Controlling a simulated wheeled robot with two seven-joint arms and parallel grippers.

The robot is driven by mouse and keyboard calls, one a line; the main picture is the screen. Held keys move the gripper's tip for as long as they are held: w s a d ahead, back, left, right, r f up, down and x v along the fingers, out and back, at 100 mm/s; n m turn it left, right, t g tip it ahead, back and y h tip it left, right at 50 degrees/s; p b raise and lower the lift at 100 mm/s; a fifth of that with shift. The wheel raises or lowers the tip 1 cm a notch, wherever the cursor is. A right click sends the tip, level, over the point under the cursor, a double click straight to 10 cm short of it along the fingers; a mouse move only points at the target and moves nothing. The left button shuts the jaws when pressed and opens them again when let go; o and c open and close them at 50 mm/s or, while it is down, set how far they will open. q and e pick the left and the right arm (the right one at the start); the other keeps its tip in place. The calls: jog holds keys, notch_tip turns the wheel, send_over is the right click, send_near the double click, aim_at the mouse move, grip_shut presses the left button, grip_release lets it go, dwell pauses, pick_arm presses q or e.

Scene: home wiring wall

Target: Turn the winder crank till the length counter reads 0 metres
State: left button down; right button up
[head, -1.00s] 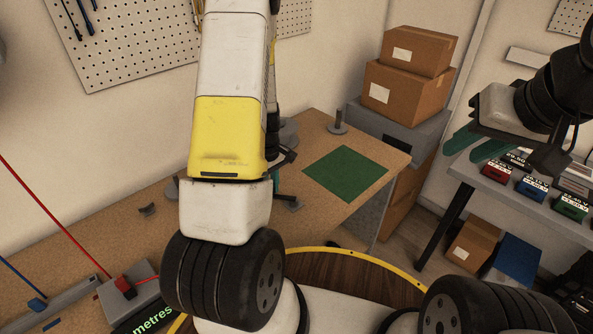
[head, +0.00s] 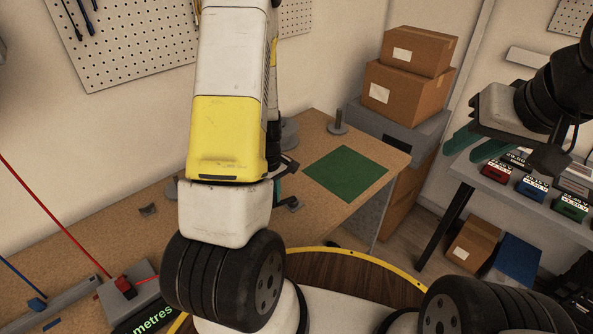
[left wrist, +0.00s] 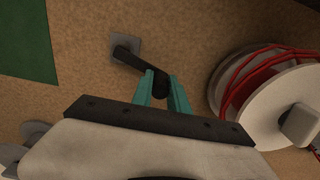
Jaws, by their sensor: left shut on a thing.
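The winder crank (left wrist: 130,58) is a black arm on a small grey plate; its handle end is between the teal fingers of my left gripper (left wrist: 163,83), which is shut on it. In the head view my left arm hides most of the crank and left gripper; a bit of teal finger shows beside the arm. The length counter (head: 148,318) is at the lower left edge; only "metres" in green shows, and its number is hidden. The cable spool (left wrist: 265,95), white with red cable, is right of the left gripper. My right gripper (head: 461,151) is open and empty.
A green mat (head: 345,173) lies on the wooden bench (head: 115,220), with a grey post (head: 338,122) behind it. A red cable (head: 55,215) runs down to a red-topped block (head: 125,287). Cartons (head: 405,90) and a side table (head: 460,175) with small boxes are at right.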

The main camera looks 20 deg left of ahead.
pick_arm(q)
jog(key=shift+d, duration=0.15)
jog(key=shift+s+d, duration=0.6)
jog(key=shift+d, duration=0.25)
jog(key=shift+s+d, duration=0.2)
jog(key=shift+d, duration=0.3)
jog(key=shift+s+d, duration=0.15)
jog(key=shift+d, duration=0.25)
